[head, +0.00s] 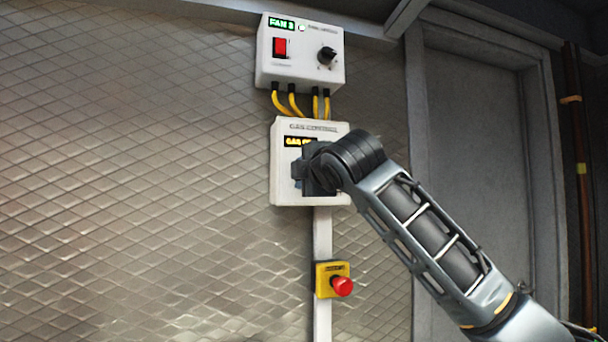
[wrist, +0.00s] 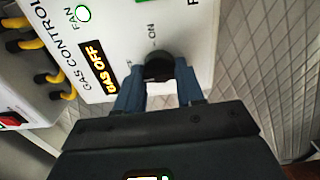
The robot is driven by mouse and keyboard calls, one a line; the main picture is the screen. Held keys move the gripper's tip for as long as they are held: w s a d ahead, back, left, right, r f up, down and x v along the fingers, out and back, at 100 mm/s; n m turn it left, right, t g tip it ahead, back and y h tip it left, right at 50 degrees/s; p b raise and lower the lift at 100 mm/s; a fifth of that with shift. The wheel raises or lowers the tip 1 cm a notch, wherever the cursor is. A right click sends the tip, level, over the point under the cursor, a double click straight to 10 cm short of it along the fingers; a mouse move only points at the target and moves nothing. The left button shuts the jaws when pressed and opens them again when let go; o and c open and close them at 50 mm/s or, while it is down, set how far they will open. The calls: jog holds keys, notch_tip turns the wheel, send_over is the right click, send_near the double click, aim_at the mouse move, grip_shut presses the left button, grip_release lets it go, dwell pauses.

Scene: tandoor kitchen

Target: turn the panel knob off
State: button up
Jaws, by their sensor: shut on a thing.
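The white gas control panel (head: 284,190) hangs on the wall below another box. It also shows in the wrist view (wrist: 115,30), where its lit display (wrist: 98,67) reads "GAS OFF". In the head view my arm covers part of that display. The black panel knob (wrist: 158,65) shows in the wrist view beside the "ON" mark; in the head view my gripper hides it. My gripper (wrist: 160,82) is shut on the knob, with one blue finger on each side of it. In the head view my gripper (head: 308,170) is in front of the panel.
Above is a white fan box (head: 300,70) with a red switch (head: 280,47) and a black knob (head: 327,55). Yellow cables (head: 296,104) link the boxes. Below is a yellow box with a red button (head: 342,286). A grey door (head: 480,150) stands at right.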

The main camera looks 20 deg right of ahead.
jog(key=o, duration=1)
jog(key=shift+s+b, duration=1.15)
jog(key=shift+s, duration=2.8)
jog(key=shift+f, duration=0.1)
